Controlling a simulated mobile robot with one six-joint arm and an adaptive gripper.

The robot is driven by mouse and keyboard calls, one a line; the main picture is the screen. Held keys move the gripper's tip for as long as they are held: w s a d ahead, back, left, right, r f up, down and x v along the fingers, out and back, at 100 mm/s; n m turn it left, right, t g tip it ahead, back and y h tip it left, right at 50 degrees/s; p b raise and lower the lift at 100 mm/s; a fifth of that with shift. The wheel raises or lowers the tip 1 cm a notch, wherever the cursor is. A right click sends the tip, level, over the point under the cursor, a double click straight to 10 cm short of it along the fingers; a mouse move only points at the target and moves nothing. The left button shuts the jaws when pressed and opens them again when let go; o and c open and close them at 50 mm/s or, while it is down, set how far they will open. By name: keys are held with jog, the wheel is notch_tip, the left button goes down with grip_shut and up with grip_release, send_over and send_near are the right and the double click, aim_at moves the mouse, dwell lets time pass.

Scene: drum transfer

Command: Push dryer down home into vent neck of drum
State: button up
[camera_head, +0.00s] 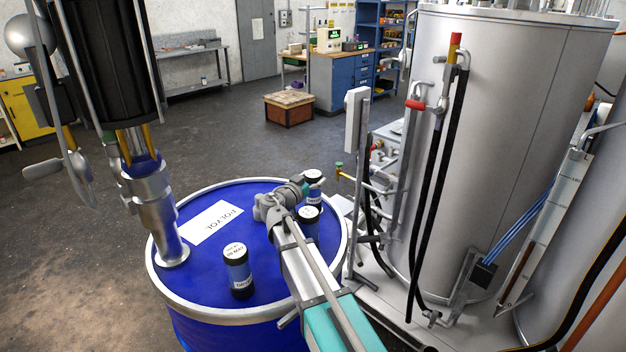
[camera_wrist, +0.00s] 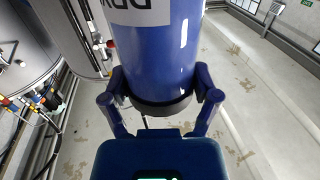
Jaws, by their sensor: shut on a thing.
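The blue drum (camera_head: 205,278) with a metal rim and a white POLYOL label stands upright in the head view. My gripper (camera_head: 303,188) is over the drum's far right part, shut around a blue dryer with a black cap (camera_head: 314,176). In the wrist view my gripper's fingers (camera_wrist: 160,98) clasp both sides of the held dryer (camera_wrist: 158,55), near a dark band at its end. Its white label is partly cut off. The vent neck is hidden from view, and I cannot tell how deep the dryer sits.
Two other dryers stand on the drum lid, one at front (camera_head: 238,270) and one beside my arm (camera_head: 308,222). A metal pump (camera_head: 152,210) rises from the lid's left. A large steel tank (camera_head: 490,140) with hoses stands at right.

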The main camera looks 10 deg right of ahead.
jog(key=shift+s+f, duration=0.1)
jog(key=shift+f, duration=0.05)
jog(key=o, duration=1.1)
jog(key=shift+o, duration=0.2)
jog(key=v, duration=0.7)
jog(key=shift+a, duration=0.2)
jog(key=shift+s, duration=0.1)
